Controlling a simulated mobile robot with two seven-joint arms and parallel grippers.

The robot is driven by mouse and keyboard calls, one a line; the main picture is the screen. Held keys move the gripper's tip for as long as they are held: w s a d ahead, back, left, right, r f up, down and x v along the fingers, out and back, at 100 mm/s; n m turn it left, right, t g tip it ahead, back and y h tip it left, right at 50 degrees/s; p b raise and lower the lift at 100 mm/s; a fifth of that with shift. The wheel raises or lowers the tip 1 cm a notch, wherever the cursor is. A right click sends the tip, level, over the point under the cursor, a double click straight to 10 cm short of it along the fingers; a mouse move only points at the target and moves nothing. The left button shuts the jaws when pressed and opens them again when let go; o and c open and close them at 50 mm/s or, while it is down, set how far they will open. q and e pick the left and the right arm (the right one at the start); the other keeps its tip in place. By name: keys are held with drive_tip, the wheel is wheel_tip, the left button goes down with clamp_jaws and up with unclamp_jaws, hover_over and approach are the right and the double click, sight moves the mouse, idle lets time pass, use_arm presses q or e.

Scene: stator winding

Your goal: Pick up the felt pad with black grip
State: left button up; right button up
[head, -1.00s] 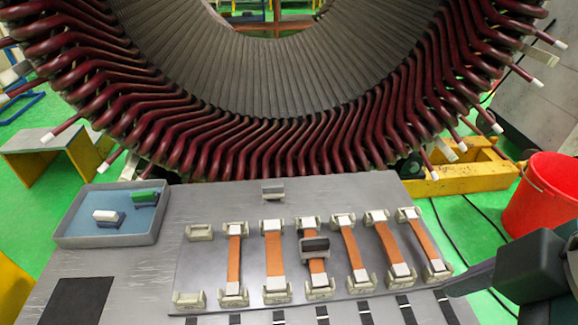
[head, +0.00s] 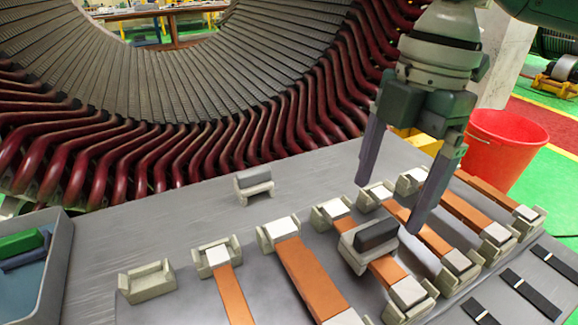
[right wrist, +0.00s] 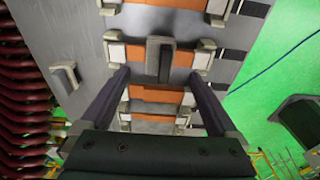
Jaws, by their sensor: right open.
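The felt pad with black grip (head: 375,237) is a pale block with a black bar on top. It sits across a copper strip in the middle of the fixture. It also shows in the right wrist view (right wrist: 159,60), between and just beyond the fingertips. My right gripper (head: 392,207) is open and empty, pointing down above the strips close to the pad. Its two dark fingers also show in the right wrist view (right wrist: 158,76). Whether the fingers touch anything is not clear. My left gripper is in no current view.
A pad with a grey grip (head: 254,184) stands behind the strips. A grey tray (head: 58,270) with green and blue items is at the left edge. Pale holders (head: 147,281) bear several copper strips. The stator (head: 150,150) rises behind; a red bucket (head: 500,150) stands right.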

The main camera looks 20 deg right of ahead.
sight(373, 227)
drive_tip(key=f, duration=0.4)
drive_tip(key=a+f, duration=0.1)
drive_tip(key=f, duration=0.1)
drive_tip(key=shift+s+f, duration=0.1)
drive_tip(key=shift+f, duration=0.05)
clamp_jaws()
idle(0.6)
